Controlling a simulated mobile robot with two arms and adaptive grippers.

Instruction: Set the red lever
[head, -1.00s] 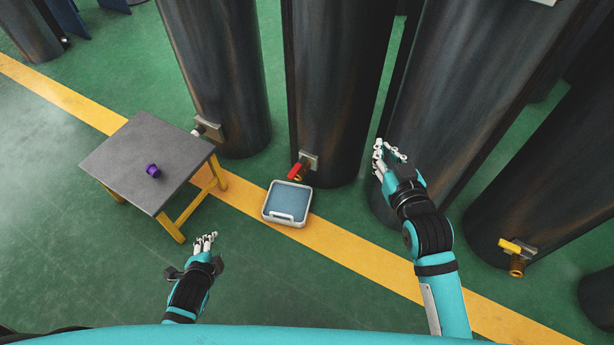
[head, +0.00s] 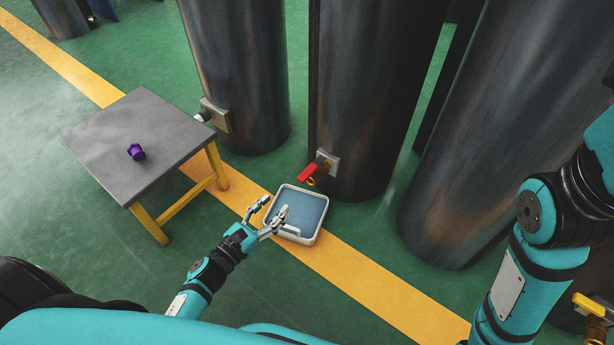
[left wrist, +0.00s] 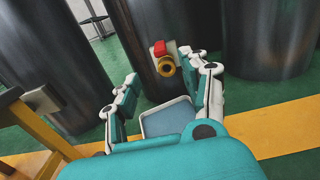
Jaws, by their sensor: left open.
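The red lever (head: 307,173) sits on a brass valve (head: 319,175) low on the middle dark cylinder. In the left wrist view the red lever (left wrist: 159,48) shows above the round brass outlet (left wrist: 166,66), centred between my fingers and beyond them. My left gripper (head: 273,214) is open and empty, over the near left edge of the tray, apart from the lever. Its spread fingers also show in the left wrist view (left wrist: 165,95). My right arm rises at the right edge of the head view; its gripper is out of the picture.
A white tray with a blue-grey bottom (head: 322,236) lies on the floor below the valve. A grey table (head: 95,140) with yellow legs bears a purple piece (head: 136,152). A yellow-handled valve (head: 590,304) is at lower right. Large cylinders stand behind.

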